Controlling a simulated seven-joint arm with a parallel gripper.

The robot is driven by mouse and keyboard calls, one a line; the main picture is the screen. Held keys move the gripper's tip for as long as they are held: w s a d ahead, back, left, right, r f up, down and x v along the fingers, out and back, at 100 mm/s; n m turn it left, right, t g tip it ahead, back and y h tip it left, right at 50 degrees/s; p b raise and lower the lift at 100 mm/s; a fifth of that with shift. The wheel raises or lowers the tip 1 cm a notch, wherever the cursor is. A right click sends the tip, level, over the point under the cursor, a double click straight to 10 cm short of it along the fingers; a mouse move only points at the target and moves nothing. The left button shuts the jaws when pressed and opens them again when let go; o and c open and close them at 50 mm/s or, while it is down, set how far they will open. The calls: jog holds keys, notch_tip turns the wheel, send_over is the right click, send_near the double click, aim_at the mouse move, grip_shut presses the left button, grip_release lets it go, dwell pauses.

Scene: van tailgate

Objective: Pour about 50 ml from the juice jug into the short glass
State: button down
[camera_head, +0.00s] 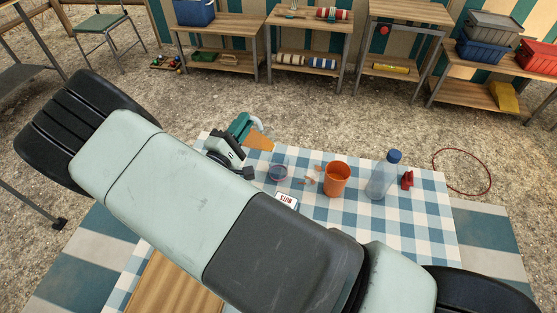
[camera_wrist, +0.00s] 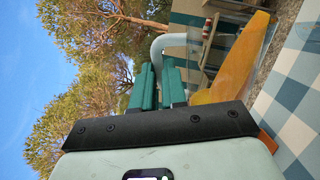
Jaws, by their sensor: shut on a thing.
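My gripper (camera_head: 240,126) has teal fingers, shut on the handle of the juice jug (camera_head: 260,141) at the table's far left. In the wrist view the fingers (camera_wrist: 157,86) close on the pale curved handle, and the clear jug holds orange juice (camera_wrist: 232,72). The juice lies as a slanted wedge, so the jug looks tilted. I see no stream, and my arm hides part of the jug. A low clear glass (camera_head: 278,171), apparently the short glass, stands on the cloth right of and nearer than the jug. I cannot tell its contents.
On the checked table (camera_head: 430,224) stand an orange cup (camera_head: 337,179), a clear bottle with a blue cap (camera_head: 380,178) and a small red object (camera_head: 407,181). A nuts label (camera_head: 287,199) lies near my arm. A wooden board (camera_head: 170,289) is at the front left.

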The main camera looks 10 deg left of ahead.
aim_at(255, 139)
jog(key=shift+s+d+r+m, duration=0.15)
jog(key=shift+d+r+m, duration=0.15)
jog(key=shift+d+m, duration=0.3)
jog(key=shift+s+d+r, duration=0.1)
jog(key=shift+s+d, duration=0.15)
jog(key=shift+d, duration=0.1)
dwell(0.5)
jog(key=shift+w+d+r+m+h, duration=0.1)
jog(key=shift+d+r+m+h, duration=0.1)
jog(key=shift+d+m+h, duration=0.3)
jog(key=shift+s+d+r+m, duration=0.25)
jog(key=shift+d+m, duration=0.1)
jog(key=shift+m, duration=0.35)
dwell(0.4)
